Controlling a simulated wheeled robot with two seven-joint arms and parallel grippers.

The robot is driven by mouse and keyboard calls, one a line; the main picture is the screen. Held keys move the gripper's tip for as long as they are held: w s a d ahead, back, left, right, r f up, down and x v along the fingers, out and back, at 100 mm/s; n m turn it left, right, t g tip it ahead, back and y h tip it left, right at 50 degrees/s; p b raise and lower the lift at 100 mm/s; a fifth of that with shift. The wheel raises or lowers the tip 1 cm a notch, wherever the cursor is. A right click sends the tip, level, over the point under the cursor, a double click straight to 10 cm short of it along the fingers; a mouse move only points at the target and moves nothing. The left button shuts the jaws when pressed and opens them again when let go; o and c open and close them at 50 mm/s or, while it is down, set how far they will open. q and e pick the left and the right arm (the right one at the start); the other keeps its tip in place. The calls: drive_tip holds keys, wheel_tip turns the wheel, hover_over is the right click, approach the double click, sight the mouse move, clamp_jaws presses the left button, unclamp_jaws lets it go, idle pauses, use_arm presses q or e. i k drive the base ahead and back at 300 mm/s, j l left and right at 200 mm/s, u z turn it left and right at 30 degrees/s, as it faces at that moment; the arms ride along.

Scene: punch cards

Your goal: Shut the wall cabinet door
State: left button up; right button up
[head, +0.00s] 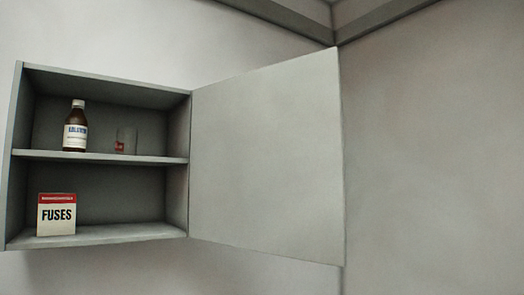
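The grey wall cabinet (100,157) hangs on the wall at the left of the head view, with its front open. Its door (266,158) is hinged on the cabinet's right side and stands wide open, swung out to the right. No handle shows on the door face in view. Neither of my grippers is in the head view, so nothing of mine is seen touching the door.
On the upper shelf stand a brown bottle (75,128) and a small clear glass (126,141) with a red mark. A box marked FUSES (57,214) stands on the cabinet floor at left. A bare wall (430,160) lies to the right of the door.

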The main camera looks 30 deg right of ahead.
sight(267, 175)
drive_tip(key=i+l+u, duration=0.35)
drive_tip(key=l, duration=0.75)
drive_tip(key=l+u, duration=0.35)
drive_tip(key=l, duration=0.7)
drive_tip(key=l+u, duration=0.35)
drive_tip(key=l, duration=0.8)
